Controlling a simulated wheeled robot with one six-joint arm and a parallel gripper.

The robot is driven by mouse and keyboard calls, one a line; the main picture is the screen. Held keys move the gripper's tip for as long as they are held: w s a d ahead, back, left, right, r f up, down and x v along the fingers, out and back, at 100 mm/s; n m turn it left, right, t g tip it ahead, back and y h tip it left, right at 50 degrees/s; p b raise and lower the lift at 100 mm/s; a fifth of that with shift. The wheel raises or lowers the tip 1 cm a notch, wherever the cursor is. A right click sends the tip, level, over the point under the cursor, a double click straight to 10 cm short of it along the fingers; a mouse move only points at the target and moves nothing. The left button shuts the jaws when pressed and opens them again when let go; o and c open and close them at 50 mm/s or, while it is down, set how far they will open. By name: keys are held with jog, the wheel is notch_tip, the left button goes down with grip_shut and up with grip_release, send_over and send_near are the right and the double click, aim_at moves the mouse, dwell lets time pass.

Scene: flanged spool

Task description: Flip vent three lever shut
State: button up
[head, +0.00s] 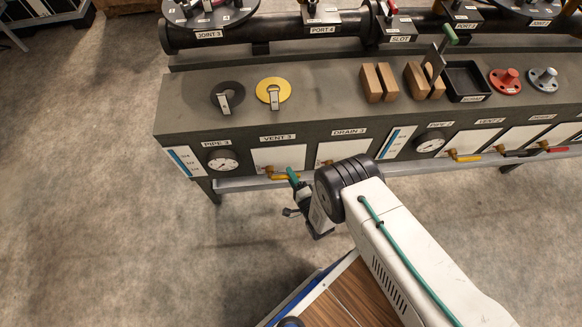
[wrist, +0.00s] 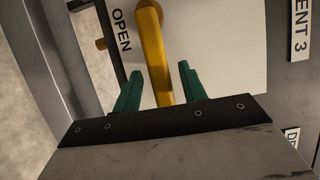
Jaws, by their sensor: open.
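The vent three lever is a yellow handle (head: 279,177) on a brass valve, below the VENT 3 label (head: 278,138) on the front of the grey bench. In the wrist view the yellow lever (wrist: 154,60) runs down between the two green fingers of my gripper (wrist: 160,75). The fingers are open, one on each side of the lever, with gaps visible. An OPEN label (wrist: 121,30) is beside the lever. In the head view my gripper (head: 293,178) is at the front rail by the lever, with only a green fingertip clearly showing.
The DRAIN 3 valve (head: 326,163) is just right, partly hidden by my arm. A gauge (head: 223,160) is to the left. A grey rail (head: 240,184) runs along the bench front. More valve levers (head: 465,158) are farther right. Floor at the left is clear.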

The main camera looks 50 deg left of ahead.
jog(key=v, duration=0.7)
jog(key=shift+d, duration=0.35)
